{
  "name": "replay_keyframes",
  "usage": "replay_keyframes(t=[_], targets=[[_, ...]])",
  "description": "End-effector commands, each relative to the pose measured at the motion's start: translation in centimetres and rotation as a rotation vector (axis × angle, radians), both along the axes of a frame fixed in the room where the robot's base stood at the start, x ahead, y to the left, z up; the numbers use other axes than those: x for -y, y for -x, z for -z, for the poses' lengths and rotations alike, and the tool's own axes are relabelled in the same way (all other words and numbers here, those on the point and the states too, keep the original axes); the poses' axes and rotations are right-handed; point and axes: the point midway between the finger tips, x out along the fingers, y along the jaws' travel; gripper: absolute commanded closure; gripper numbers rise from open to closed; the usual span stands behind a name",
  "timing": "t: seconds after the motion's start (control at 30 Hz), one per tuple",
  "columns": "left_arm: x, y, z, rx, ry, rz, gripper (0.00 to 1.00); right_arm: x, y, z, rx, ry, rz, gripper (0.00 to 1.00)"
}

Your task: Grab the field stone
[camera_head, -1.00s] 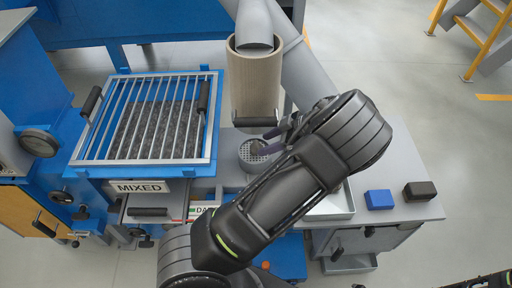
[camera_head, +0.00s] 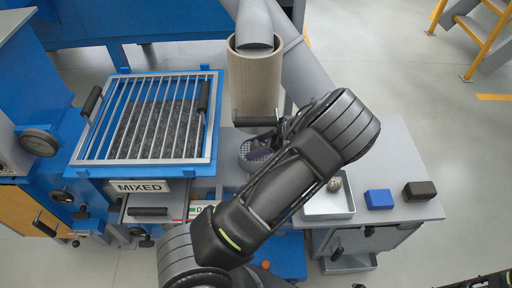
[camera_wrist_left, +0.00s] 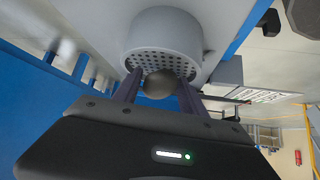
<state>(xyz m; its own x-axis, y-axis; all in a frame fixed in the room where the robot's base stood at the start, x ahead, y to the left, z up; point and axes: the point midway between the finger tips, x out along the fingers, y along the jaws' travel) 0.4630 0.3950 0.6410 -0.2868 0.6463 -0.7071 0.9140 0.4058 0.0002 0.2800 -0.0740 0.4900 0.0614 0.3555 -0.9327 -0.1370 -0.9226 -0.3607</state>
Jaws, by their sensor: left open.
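A round grey-brown stone (camera_wrist_left: 160,84) shows in the left wrist view between my left gripper's fingers (camera_wrist_left: 158,77), in front of the perforated face of a grey round cup (camera_wrist_left: 165,32). I cannot tell whether the fingers touch it. In the head view my left gripper (camera_head: 259,147) is open at the cup (camera_head: 248,162), below the beige cylinder, and the stone there is hidden. A small brownish stone-like lump (camera_head: 334,184) lies in a pale tray (camera_head: 325,209) to the right.
The beige cylinder (camera_head: 255,85) with a dark handle stands just behind my left gripper. A barred grate (camera_head: 150,75) over dark material, with a MIXED label (camera_head: 140,187), is at left. A blue block (camera_head: 379,199) and a black block (camera_head: 420,190) sit at right.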

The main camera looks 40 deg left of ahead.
Motion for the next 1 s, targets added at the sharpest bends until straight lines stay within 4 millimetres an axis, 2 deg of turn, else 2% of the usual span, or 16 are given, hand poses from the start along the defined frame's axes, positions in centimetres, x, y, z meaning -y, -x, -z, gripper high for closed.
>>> replay_keyframes(t=[0.4,1.0], targets=[[0.02,-0.01,-0.04,0.000,0.000,0.000,0.51,0.00,0.00,0.00,0.000,0.000,0.000,0.56],[0.02,-0.02,-0.04,0.000,0.000,0.000,1.00,0.00,0.00,0.00,0.000,0.000,0.000,0.56]])
